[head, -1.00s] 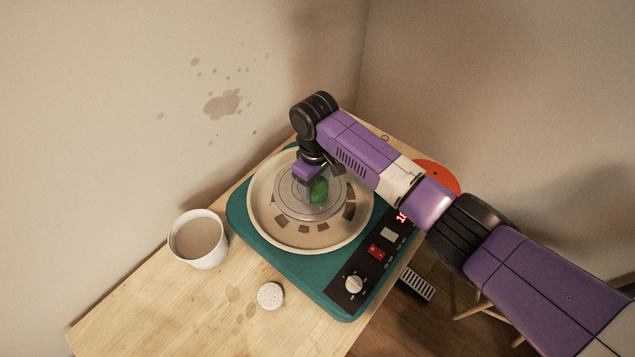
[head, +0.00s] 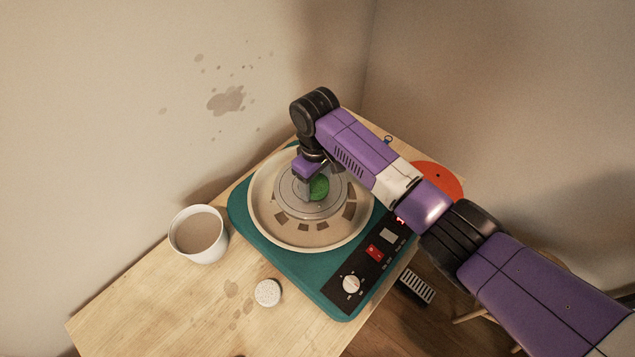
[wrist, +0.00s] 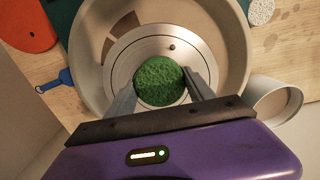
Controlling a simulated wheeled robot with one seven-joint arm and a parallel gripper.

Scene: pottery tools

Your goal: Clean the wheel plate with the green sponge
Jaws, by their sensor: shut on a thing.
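The round green sponge (head: 319,188) is at the grey wheel plate (head: 284,205), in the middle of the cream splash pan. It also shows in the wrist view (wrist: 160,80), between the two fingers. My gripper (wrist: 160,92) points down over the plate and is shut on the sponge, one finger on each side. The wheel plate (wrist: 122,62) shows as a ringed disc with a small dark hole beside the sponge. I cannot tell whether the sponge's underside touches the plate.
The pan (head: 262,222) has brown patches and sits on the teal wheel base (head: 300,285) with its control panel. A cup of brownish liquid (head: 199,235) and a round white speckled piece (head: 267,293) stand at the left and front. An orange disc (head: 440,178) lies behind my arm.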

